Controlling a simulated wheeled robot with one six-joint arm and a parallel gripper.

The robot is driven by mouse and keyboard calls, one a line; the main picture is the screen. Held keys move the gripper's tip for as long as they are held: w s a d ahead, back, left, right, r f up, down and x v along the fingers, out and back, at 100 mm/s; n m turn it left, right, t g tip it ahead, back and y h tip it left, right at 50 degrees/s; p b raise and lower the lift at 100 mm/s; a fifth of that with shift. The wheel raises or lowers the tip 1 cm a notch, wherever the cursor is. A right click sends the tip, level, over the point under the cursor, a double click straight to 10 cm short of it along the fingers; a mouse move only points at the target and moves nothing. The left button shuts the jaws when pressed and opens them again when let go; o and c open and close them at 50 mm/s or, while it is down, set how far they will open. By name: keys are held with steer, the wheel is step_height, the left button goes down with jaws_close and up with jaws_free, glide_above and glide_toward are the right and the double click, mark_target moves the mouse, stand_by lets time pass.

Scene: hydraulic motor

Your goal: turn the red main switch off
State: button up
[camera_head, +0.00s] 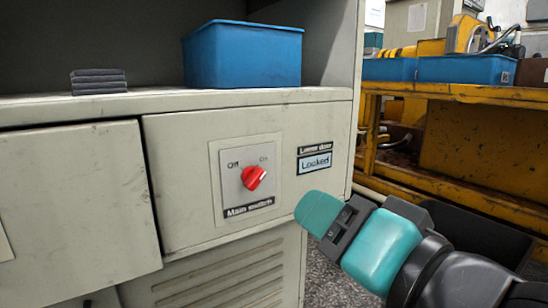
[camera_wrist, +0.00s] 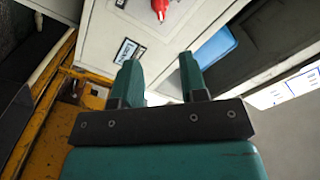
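The red main switch (camera_head: 253,177) is a rotary knob on a pale plate marked Off on the left and On on the right. Its white pointer tip is turned up and right, toward On. It also shows at the top of the wrist view (camera_wrist: 160,6), partly cut off by the edge. My gripper (camera_head: 318,212) is to the right of and below the switch, apart from it. In the wrist view my gripper (camera_wrist: 160,75) has its two teal fingers spread with nothing between them.
A label reading "Lower door: Locked" (camera_head: 314,162) is right of the switch. A blue bin (camera_head: 243,55) and dark stacked pads (camera_head: 98,81) sit on the cabinet shelf above. A yellow rack (camera_head: 470,140) with bins stands at the right.

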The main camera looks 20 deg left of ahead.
mark_target(260, 180)
steer(key=p+x, duration=0.8)
steer(key=x, duration=0.3)
steer(key=shift+a, duration=0.15)
steer(key=shift+p+x, duration=0.4)
steer(key=shift+x, duration=0.35)
steer(key=shift+f, duration=0.1)
steer(key=shift+c, duration=0.4)
jaws_close()
